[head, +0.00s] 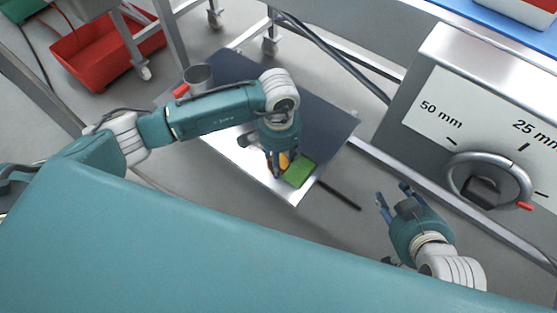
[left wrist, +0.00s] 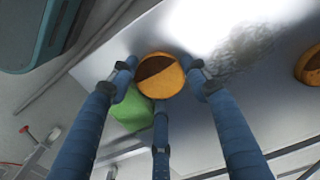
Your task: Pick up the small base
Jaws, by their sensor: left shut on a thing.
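An orange round (left wrist: 160,75) with a dark patch across its face, which looks like the small base, is between the blue fingers of my left gripper (left wrist: 160,88) in the left wrist view. My left gripper is shut on it. In the head view the left gripper (head: 277,170) points down over the pale front part of a low table (head: 255,162), with a bit of the orange round (head: 284,161) showing beside the fingers. I cannot tell whether it touches the table. My right gripper (head: 394,196) is open and empty, to the right of the table.
A green block (head: 299,171) lies close beside the left fingers. A second orange round (left wrist: 309,66) is at the right edge of the left wrist view. A grey cup (head: 199,77) stands at the table's back. A machine with a dial (head: 488,178) is at the right.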

